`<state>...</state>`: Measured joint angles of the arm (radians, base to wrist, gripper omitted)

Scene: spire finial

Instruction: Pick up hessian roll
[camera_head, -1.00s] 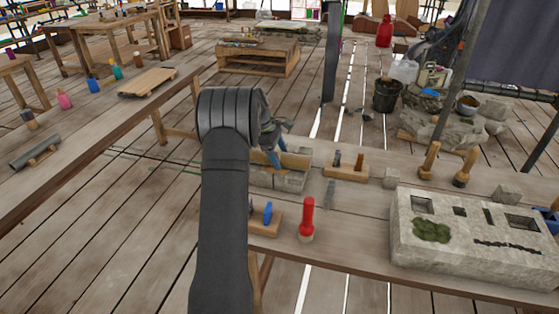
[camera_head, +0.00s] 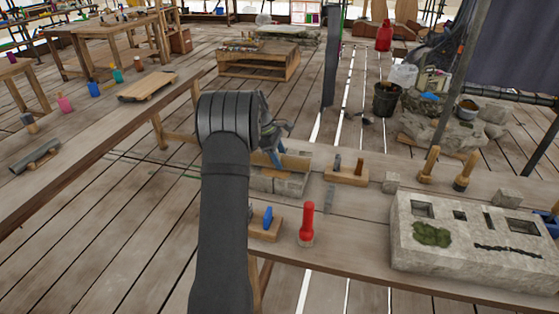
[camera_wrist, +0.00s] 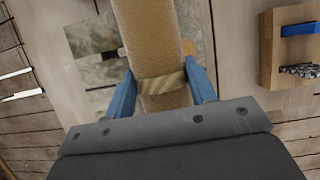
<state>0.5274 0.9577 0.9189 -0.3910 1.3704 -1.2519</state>
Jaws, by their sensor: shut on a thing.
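The hessian roll (camera_wrist: 152,38) is a tan woven cylinder with a paler band near its lower end in the wrist view. My gripper (camera_wrist: 162,90) has its blue fingers shut on the roll, one on each side near that band. In the head view the tan roll (camera_head: 296,160) shows just above grey stone blocks, with my gripper (camera_head: 275,158) at its left part. My arm hides part of the roll there. I cannot tell whether the roll touches the blocks.
Grey stone blocks (camera_head: 278,182) lie under the roll. A wooden holder (camera_head: 346,174) with tools stands to the right, and another (camera_head: 266,227) with a blue item stands nearer. A red-handled tool (camera_head: 307,222) and a large carved stone (camera_head: 470,243) are also on the bench.

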